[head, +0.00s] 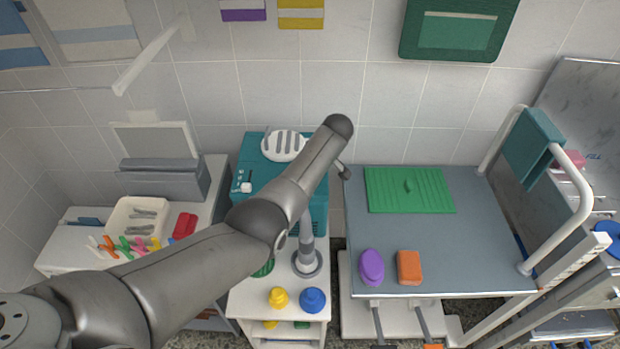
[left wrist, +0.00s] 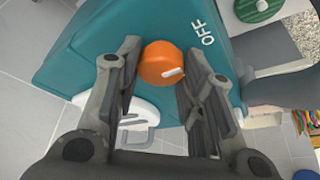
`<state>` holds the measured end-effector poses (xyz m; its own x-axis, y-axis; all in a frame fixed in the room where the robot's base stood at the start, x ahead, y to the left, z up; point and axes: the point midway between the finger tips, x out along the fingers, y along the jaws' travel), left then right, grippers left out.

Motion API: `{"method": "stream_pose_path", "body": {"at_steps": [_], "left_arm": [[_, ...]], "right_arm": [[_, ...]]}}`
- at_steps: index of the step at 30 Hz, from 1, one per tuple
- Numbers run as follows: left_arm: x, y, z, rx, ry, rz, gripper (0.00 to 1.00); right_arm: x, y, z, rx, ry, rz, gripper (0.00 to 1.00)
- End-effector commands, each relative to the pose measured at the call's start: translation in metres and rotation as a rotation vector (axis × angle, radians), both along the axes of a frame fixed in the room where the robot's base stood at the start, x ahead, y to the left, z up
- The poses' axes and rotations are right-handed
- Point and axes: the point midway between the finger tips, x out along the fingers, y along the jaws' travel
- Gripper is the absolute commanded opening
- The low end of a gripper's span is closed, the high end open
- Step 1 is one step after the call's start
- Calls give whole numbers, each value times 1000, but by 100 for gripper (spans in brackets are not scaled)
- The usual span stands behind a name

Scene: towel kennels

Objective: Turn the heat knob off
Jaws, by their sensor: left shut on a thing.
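The orange heat knob (left wrist: 160,58) sits on the teal housing (left wrist: 95,60) of a machine. White "OFF" lettering (left wrist: 202,33) is printed up and to the right of the knob in the left wrist view. The knob's white pointer mark lies toward its lower right edge, not lined up straight with the lettering. My left gripper (left wrist: 160,72) has a finger on either side of the knob and is shut on it. In the head view the teal machine (head: 247,150) is partly covered by my left arm, and the knob is hidden there. My right gripper is not in view.
A white cart (head: 250,302) with a yellow pot (head: 278,297) and a blue pot (head: 312,299) stands in front of the machine. A grey table (head: 440,240) with a green mat (head: 408,190) stands to the right. A white tray (head: 112,222) is at left.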

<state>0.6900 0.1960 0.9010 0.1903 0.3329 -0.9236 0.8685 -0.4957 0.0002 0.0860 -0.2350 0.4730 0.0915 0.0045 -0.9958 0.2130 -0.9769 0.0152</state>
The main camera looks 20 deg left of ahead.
Motion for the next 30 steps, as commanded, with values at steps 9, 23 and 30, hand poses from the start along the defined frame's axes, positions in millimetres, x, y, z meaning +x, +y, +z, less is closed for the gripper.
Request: {"method": "stream_pose_path", "body": {"at_steps": [9, 23, 30], "left_arm": [[0, 0, 0, -1, 0, 30, 13], [0, 0, 0, -1, 0, 29, 57], [0, 0, 0, -1, 1, 28, 57]], "right_arm": [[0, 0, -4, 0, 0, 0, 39], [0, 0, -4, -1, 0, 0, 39], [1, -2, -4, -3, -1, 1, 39]]}}
